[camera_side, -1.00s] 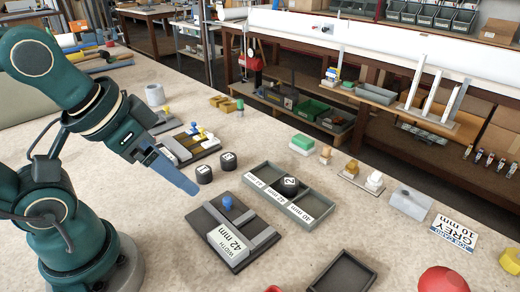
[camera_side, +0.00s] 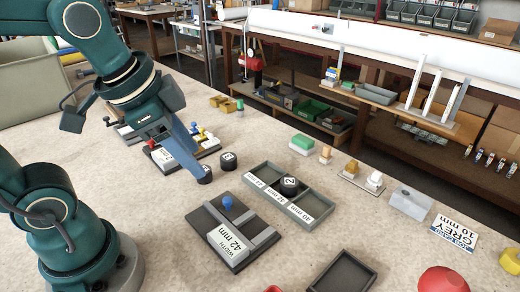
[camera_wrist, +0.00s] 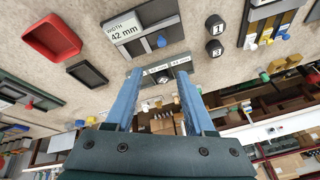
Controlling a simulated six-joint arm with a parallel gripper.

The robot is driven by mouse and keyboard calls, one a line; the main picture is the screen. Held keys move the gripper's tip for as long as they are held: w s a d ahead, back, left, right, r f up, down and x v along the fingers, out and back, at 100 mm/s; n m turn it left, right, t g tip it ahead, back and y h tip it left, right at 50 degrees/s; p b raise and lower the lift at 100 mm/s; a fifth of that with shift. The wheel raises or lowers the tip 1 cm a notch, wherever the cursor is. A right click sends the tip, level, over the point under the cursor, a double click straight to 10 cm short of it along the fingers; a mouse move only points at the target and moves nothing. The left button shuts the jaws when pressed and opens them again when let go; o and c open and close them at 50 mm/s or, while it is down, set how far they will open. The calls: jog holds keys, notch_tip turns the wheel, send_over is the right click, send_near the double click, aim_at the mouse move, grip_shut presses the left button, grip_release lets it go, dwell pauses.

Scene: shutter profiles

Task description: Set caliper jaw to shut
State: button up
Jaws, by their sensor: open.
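The caliper-like fixture (camera_side: 222,252) is a dark plate with grey bars and a white "WIDTH 42 mm" label. A blue knob (camera_side: 227,203) stands upright on it. In the wrist view the fixture (camera_wrist: 172,33) is at upper middle, with its blue knob (camera_wrist: 161,41). Which bar is the moving jaw, and how wide its gap is, I cannot tell.
A grey compartment tray (camera_side: 318,222) beyond the fixture holds a black numbered puck (camera_side: 289,186). Two more pucks (camera_side: 229,160) stand near my fingers. A plate with coloured knobs (camera_side: 208,150) lies behind.

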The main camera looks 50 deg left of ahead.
jog(key=w+f+m+g, duration=0.2)
jog(key=w+f+m, duration=0.1)
jog(key=w, duration=0.1)
jog(key=m+g, duration=0.1)
jog(key=g, duration=0.1)
send_over(227, 199)
notch_tip(227, 199, down, 4)
jog(key=shift+w+f, duration=0.15)
jog(key=shift+f, duration=0.1)
jog(key=shift+f+g, duration=0.4)
jog(key=shift+f, duration=2.65)
grip_shut()
jog(key=shift+r, duration=0.1)
